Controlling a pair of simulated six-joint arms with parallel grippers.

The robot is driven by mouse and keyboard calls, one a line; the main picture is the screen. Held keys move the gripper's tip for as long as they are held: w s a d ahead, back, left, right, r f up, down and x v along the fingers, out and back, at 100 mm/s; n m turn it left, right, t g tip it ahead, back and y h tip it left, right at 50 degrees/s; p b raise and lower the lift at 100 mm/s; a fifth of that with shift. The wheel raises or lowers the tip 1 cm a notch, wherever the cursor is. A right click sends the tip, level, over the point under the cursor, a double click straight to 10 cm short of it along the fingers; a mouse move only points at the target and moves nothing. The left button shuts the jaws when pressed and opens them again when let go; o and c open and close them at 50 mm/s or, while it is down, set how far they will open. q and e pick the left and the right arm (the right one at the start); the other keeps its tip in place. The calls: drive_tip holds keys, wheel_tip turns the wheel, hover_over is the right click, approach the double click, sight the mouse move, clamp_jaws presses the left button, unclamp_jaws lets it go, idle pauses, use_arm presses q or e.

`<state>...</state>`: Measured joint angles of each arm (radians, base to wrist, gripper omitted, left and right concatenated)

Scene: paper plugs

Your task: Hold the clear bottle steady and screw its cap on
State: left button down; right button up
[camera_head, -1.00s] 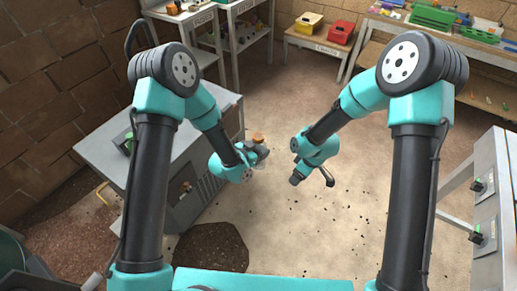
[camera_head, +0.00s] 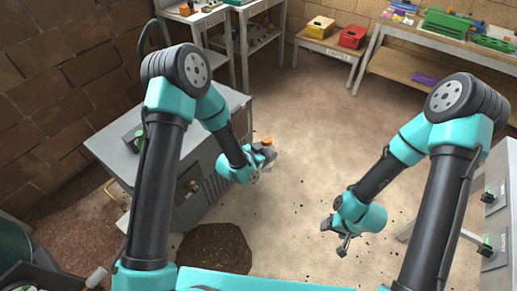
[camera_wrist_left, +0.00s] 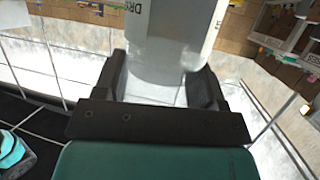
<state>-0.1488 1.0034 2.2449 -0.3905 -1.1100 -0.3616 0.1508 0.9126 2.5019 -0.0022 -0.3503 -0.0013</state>
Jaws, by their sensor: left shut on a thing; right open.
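The clear bottle (camera_wrist_left: 170,40) stands between the fingers of my left gripper (camera_wrist_left: 165,88) in the left wrist view, with dark lettering on its side. My left gripper also shows in the head view (camera_head: 262,155), shut on the bottle, which is small and mostly hidden there. An orange-brown piece (camera_head: 267,139), which looks like the cap, shows at the top of the bottle; I cannot tell whether it is screwed down. My right gripper (camera_head: 341,246) is open and empty, well apart from the bottle, lower and to the right.
A low bench (camera_head: 330,44) with yellow and red boxes and a long workbench (camera_head: 420,40) stand at the back. Grey units (camera_head: 497,215) line the right edge. The sandy floor (camera_head: 300,120) between my arms is clear.

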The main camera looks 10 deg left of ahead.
use_arm(q)
drive_tip(key=a+r+n+t+y, duration=0.1)
drive_tip(key=a+r+n+y, duration=0.1)
drive_tip(key=a, duration=1.3)
drive_tip(key=s+a+r+n+t+y, duration=0.1)
drive_tip(key=a+r+n+t+y, duration=0.1)
drive_tip(key=a, duration=1.4)
drive_tip(key=r+n+y, duration=0.1)
drive_tip(key=n+y, duration=0.1)
drive_tip(key=y, duration=0.1)
drive_tip(key=shift+s+a+n+y, duration=0.2)
drive_tip(key=shift+n+y, duration=0.2)
drive_tip(key=w+a+f, duration=0.1)
drive_tip(key=w+a, duration=0.7)
drive_tip(key=w, duration=0.5)
drive_tip(key=shift+f, duration=0.3)
drive_tip(key=shift+w, duration=0.1)
drive_tip(key=shift+w+a+f, duration=0.1)
drive_tip(key=shift+w+f, duration=0.05)
drive_tip(key=shift+f, duration=0.75)
drive_tip(key=shift+w+a+f, duration=0.1)
drive_tip(key=shift+f, duration=0.8)
